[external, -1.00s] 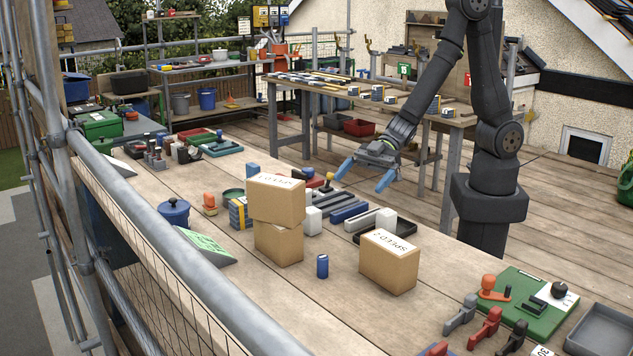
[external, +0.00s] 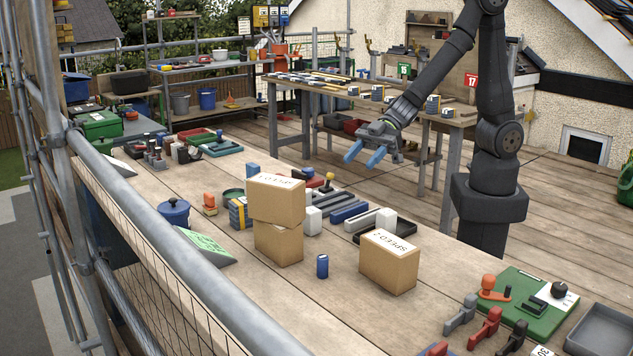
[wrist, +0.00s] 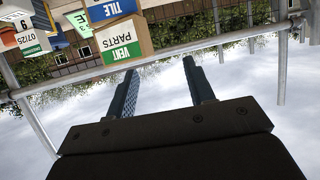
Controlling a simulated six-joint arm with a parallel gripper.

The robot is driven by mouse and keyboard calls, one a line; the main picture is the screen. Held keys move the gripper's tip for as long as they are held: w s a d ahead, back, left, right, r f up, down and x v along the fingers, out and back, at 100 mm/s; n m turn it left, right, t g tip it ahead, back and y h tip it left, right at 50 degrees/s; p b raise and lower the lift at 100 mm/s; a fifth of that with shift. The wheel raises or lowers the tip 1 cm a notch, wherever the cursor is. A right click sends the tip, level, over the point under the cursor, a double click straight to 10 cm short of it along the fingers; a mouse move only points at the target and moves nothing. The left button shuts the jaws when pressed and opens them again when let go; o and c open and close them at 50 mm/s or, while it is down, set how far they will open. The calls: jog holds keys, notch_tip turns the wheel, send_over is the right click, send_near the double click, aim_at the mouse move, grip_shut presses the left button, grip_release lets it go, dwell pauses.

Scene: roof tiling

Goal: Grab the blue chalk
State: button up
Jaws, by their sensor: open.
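My gripper (external: 363,157) is open and empty, raised above the far edge of the workbench (external: 330,322). Its two blue fingers are apart and also show in the wrist view (wrist: 160,66). A small upright blue piece (external: 322,266) stands on the bench between the boxes; I cannot tell for sure whether it is the chalk. A longer blue bar (external: 349,212) lies farther back, and a blue block (external: 252,170) stands behind the stacked boxes. My gripper is well away from the small blue piece and touches nothing.
Two stacked cardboard boxes (external: 278,245) and a single box (external: 388,264) flank the small blue piece. A blue pot (external: 174,211) stands to the left. A green board (external: 527,304) and grey tray (external: 603,332) lie at front right. Scaffold rails (external: 170,250) run along the near side.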

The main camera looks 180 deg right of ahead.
notch_tip(320, 180, up, 7)
jog(key=w+d+r+m+g+h, duration=0.2)
jog(key=d+m+g+h, duration=0.3)
jog(key=d, duration=1)
jog(key=w+d+m+g+y, duration=0.2)
jog(key=d+m+g, duration=0.2)
jog(key=d+m, duration=0.1)
jog(key=w+m+y, duration=0.1)
jog(key=w, duration=0.1)
jog(key=w+a+f+m+g+y, duration=0.1)
jog(key=w+y, duration=0.1)
jog(key=w, duration=0.1)
jog(key=w+f+m+g+y, duration=0.1)
jog(key=w, duration=0.1)
jog(key=shift+w+a+f, duration=0.25)
jog(key=shift+w+a, duration=0.05)
jog(key=shift+a, duration=0.1)
jog(key=w+a+y, duration=0.6)
jog(key=w+a, duration=0.3)
send_over(323, 257)
jog(key=f, duration=1.6)
jog(key=shift+d+f, duration=0.25)
jog(key=shift+d, duration=0.15)
jog(key=shift+a+f, duration=0.2)
jog(key=shift+f, duration=1.35)
jog(key=shift+a+f, duration=0.15)
jog(key=shift+f, duration=1.4)
